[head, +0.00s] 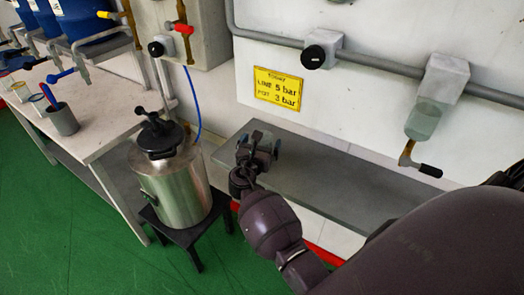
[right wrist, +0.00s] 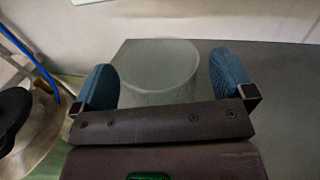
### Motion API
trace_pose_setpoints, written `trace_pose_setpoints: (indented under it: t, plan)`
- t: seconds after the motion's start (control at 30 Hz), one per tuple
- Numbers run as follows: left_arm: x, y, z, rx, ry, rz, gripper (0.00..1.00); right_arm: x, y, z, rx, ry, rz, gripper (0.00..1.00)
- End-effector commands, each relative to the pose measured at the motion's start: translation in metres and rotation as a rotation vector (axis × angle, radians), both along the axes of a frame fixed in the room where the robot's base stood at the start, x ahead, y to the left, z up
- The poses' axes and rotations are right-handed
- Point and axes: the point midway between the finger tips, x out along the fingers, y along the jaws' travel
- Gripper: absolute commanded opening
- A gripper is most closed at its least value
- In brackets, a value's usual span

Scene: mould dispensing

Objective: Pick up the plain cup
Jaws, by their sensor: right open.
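A plain, translucent pale-grey cup (right wrist: 160,68) stands on the grey shelf (right wrist: 270,120) in the right wrist view. My right gripper (right wrist: 172,85) is open, with one blue finger to the left of the cup and the other to the right. Gaps show on both sides, and the lower front of the cup is hidden by the gripper body. In the head view my right gripper (head: 264,145) is over the left end of the shelf (head: 330,185) and mostly hides the cup. My left gripper is not in view.
A steel pressure pot (head: 178,185) with a black lid stands on a low black stand just left of the gripper. A yellow sign (head: 278,90) and grey pipework are on the wall. A grey tool holder (head: 62,120) stands on the left table. The shelf's right side is clear.

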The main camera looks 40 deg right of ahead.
Motion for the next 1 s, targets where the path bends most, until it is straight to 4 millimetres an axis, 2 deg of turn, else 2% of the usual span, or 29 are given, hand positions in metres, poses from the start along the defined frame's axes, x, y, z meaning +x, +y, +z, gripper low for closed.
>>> trace_pose_setpoints:
  t: [0.2, 0.53, 0.83, 1.0]
  plan:
    - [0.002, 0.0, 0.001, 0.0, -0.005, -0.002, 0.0, 0.001, -0.001, -0.001, 0.001, 0.001, 0.001, 1.0]
    - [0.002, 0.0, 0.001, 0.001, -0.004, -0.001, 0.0, 0.001, -0.001, 0.0, 0.001, 0.001, 0.001, 0.5]
    - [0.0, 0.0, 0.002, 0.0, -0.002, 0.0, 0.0, 0.001, 0.0, 0.004, 0.001, -0.002, 0.001, 0.49]
    - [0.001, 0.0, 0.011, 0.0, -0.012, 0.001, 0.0, 0.001, 0.0, 0.027, 0.002, -0.006, 0.001, 0.49]
